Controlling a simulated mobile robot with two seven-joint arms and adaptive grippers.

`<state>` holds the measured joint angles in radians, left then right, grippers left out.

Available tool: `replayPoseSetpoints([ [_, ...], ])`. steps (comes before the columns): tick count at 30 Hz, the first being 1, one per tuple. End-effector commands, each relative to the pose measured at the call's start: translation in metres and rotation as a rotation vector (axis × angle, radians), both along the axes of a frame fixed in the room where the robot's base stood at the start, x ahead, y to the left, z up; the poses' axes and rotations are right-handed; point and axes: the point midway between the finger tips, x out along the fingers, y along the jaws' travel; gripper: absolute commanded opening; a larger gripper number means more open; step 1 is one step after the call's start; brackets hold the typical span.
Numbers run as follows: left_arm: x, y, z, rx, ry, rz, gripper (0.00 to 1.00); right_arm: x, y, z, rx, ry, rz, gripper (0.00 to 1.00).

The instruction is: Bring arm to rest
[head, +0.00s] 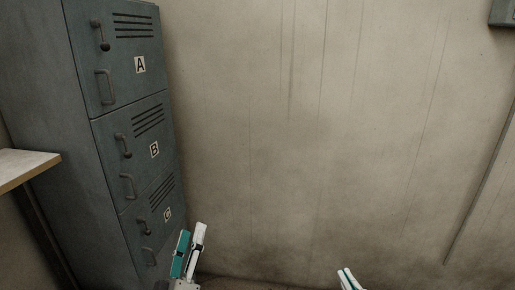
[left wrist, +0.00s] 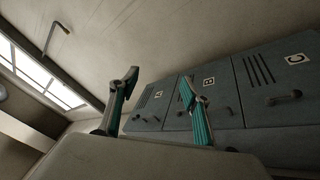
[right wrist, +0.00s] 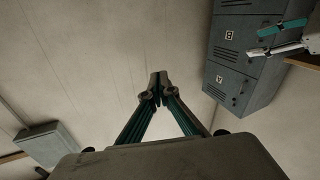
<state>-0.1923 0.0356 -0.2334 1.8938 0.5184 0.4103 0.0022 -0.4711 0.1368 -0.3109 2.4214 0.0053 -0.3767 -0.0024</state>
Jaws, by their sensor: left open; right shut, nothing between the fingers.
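My left gripper (head: 188,252) stands low in the head view, in front of the lower part of the grey locker. In the left wrist view my left gripper (left wrist: 158,90) has its two fingers spread apart, with nothing between them. My right gripper (head: 346,277) shows only as a tip at the bottom edge of the head view. In the right wrist view my right gripper (right wrist: 158,82) has its fingertips together and holds nothing. My left gripper also shows in the right wrist view (right wrist: 283,27) at the upper right.
A grey locker (head: 83,170) with doors marked A, B and C stands against the wall at the left; its doors look shut. A wooden shelf or table edge (head: 25,165) is at the far left. A grey box (right wrist: 55,145) shows in the right wrist view. The middle wall is bare.

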Motion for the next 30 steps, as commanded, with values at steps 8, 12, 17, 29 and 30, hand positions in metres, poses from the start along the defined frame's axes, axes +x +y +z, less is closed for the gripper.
replayPoseSetpoints([
  [8, -0.074, -0.037, -0.162, 0.538, 0.390, -0.127, 0.48, -0.022, -0.020, -0.172, -0.080, 0.307, -0.034, 0.00],
  [12, -0.127, -0.034, -0.236, 0.784, 0.574, -0.196, 0.48, -0.049, -0.035, -0.246, -0.113, 0.444, -0.051, 0.00],
  [17, -0.178, -0.021, -0.290, 0.984, 0.722, -0.254, 0.48, -0.078, -0.048, -0.303, -0.140, 0.553, -0.064, 0.00],
  [29, -0.204, -0.012, -0.313, 1.081, 0.793, -0.282, 0.48, -0.095, -0.055, -0.328, -0.152, 0.606, -0.072, 0.00],
  [30, -0.204, -0.012, -0.313, 1.081, 0.793, -0.282, 0.48, -0.095, -0.055, -0.328, -0.152, 0.606, -0.072, 0.00],
])
